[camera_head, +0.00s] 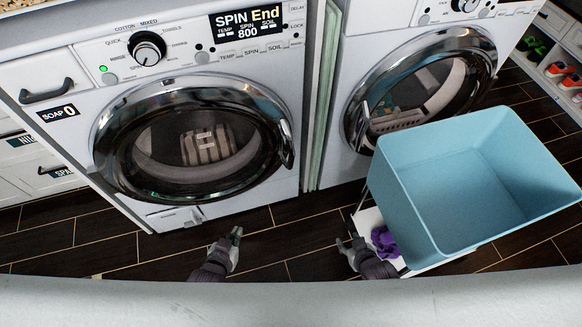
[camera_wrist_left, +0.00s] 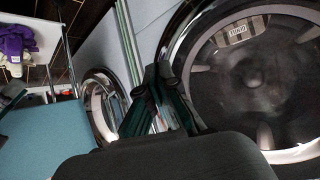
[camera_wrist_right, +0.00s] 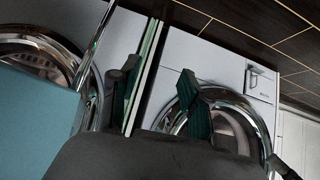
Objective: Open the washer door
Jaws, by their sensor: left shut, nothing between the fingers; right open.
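The left front-loading washer (camera_head: 60,85) has a round chrome-rimmed glass door (camera_head: 190,140). That door looks shut, with a handle (camera_head: 287,152) on its right rim. Its glass also shows large in the left wrist view (camera_wrist_left: 245,80). My left gripper (camera_head: 237,233) is below and in front of this door, shut and empty; its fingertips show close together in the left wrist view (camera_wrist_left: 163,75). My right gripper (camera_head: 347,242) is further right, beside the teal basket, open and empty. Its spread fingers show in the right wrist view (camera_wrist_right: 155,88). Neither gripper visibly touches the door.
A second machine with a round door (camera_head: 425,85) stands to the right, past a narrow gap. A teal basket (camera_head: 400,200) stands before it on a white stand, with purple cloth (camera_head: 384,241) below. Shoes (camera_head: 560,68) sit on a shelf at far right. Dark tiled floor (camera_head: 290,215) is clear between the grippers.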

